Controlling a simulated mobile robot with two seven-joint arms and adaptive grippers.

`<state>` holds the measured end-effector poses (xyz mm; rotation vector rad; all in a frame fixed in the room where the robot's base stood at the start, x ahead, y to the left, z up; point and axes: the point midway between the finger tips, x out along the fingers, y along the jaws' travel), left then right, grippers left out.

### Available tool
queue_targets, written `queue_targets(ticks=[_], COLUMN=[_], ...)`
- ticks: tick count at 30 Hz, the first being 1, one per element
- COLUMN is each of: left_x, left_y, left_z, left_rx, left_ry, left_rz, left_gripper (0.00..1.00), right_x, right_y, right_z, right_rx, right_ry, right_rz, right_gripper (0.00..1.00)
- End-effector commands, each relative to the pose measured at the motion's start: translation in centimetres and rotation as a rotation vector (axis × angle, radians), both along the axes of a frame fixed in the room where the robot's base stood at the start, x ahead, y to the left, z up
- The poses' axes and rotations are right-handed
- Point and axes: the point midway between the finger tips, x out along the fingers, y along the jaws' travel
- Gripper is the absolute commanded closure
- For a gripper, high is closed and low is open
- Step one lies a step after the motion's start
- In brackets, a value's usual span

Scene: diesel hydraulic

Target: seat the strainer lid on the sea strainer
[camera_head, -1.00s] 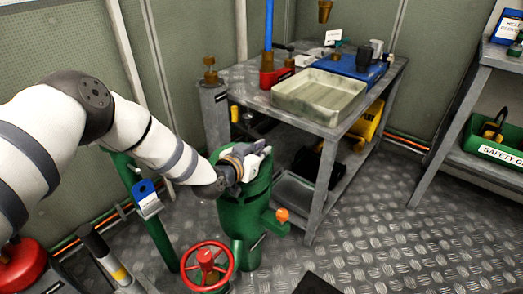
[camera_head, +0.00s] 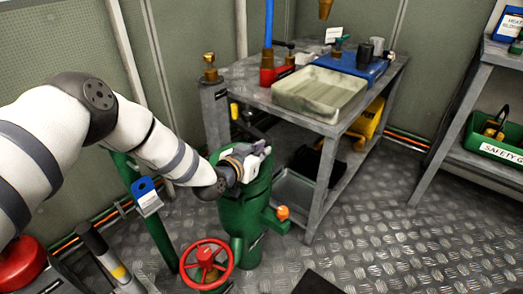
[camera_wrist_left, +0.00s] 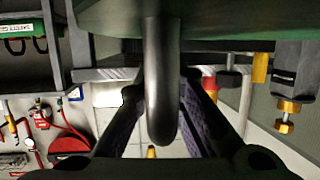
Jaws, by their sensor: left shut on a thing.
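The sea strainer (camera_head: 240,218) is a green upright cylinder on the floor in the middle of the head view. My left gripper (camera_head: 262,151) is at its top and covers much of it. In the left wrist view my left gripper (camera_wrist_left: 162,105) is shut on a dark curved handle (camera_wrist_left: 162,75), with a finger on each side. The handle joins a green surface (camera_wrist_left: 215,12), the strainer lid, along the top edge of that view. The gripper hides most of the lid in the head view, so I cannot tell whether it sits flush. My right gripper is not in view.
A red handwheel (camera_head: 206,266) stands in front of the strainer, and an orange-capped side fitting (camera_head: 282,213) is at its right. A metal bench (camera_head: 330,125) with a beige tray (camera_head: 318,97) stands behind. The chequered floor (camera_head: 380,225) at right is clear.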

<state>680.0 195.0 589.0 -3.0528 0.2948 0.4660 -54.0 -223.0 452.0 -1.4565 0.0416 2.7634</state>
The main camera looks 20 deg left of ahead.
Motion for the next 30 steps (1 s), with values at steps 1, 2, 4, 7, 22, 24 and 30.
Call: queue_targets(ticks=[1, 2, 4, 7, 22, 24, 30], left_x=[0.2, 0.2, 0.2, 0.2, 0.2, 0.2, 0.1], left_y=[0.0, 0.0, 0.0, 0.0, 0.0, 0.0, 0.0], left_z=[0.2, 0.1, 0.0, -0.2, -0.7, -0.7, -0.9], left_rx=[0.001, 0.001, 0.001, 0.001, 0.000, 0.000, 0.000], left_ry=[-0.008, -0.008, -0.008, -0.008, -0.009, -0.009, -0.005], left_rz=[0.000, 0.000, 0.000, 0.000, 0.000, 0.000, 0.000], left_gripper=[1.00, 1.00, 1.00, 1.00, 1.00, 0.87, 0.68], right_x=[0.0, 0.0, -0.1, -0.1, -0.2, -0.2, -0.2], right_y=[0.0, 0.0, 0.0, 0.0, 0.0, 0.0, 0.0], right_z=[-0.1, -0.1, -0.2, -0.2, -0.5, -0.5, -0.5], right_rx=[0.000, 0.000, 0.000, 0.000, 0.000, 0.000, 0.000], right_ry=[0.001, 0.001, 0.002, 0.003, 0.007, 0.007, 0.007], right_rz=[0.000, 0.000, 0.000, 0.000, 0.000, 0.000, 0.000], right_gripper=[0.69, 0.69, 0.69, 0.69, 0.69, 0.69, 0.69])
